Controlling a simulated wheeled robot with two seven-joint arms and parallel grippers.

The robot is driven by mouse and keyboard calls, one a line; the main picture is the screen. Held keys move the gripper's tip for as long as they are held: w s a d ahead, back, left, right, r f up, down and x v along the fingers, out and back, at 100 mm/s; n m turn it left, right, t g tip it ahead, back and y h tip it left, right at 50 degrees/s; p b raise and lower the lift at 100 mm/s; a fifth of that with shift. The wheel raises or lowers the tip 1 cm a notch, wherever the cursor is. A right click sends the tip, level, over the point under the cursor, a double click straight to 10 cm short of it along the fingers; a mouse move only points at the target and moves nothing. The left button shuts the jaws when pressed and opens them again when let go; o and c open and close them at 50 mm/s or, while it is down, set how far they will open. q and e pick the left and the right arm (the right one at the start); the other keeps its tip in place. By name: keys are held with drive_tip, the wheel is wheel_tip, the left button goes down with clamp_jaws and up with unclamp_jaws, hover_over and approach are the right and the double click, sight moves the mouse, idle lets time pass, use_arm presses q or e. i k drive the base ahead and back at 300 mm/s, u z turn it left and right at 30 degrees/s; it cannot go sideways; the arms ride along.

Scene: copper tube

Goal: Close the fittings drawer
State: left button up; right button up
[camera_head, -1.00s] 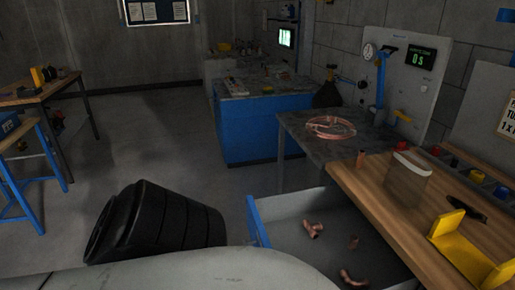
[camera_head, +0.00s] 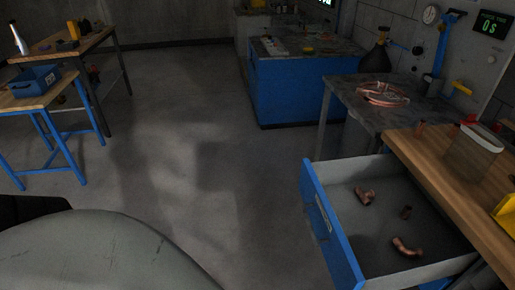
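The fittings drawer (camera_head: 330,228) is open at the lower right. Its blue front panel faces left, and its grey tray sticks out from under the wooden workbench (camera_head: 435,165). Several copper fittings lie inside, among them an elbow (camera_head: 365,196), a short piece (camera_head: 406,212) and a curved one (camera_head: 407,246). Neither gripper is in view. A dark part and a grey rounded part at the lower left look like my own body, well apart from the drawer.
A grey table with a copper coil (camera_head: 383,94) stands behind the drawer. A blue cabinet (camera_head: 300,92) is further back. A wooden table with blue legs (camera_head: 40,95) stands at the left. The floor (camera_head: 190,165) left of the drawer is clear.

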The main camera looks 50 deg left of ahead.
sight(355, 239)
drive_tip(key=u, duration=2.25)
drive_tip(key=k, duration=1)
drive_tip(key=z, duration=0.95)
drive_tip(key=i, duration=1)
drive_tip(key=z, duration=0.05)
drive_tip(key=k, duration=0.5)
drive_tip(key=z, duration=0.4)
drive_tip(key=i, duration=0.4)
drive_tip(key=z, duration=0.15)
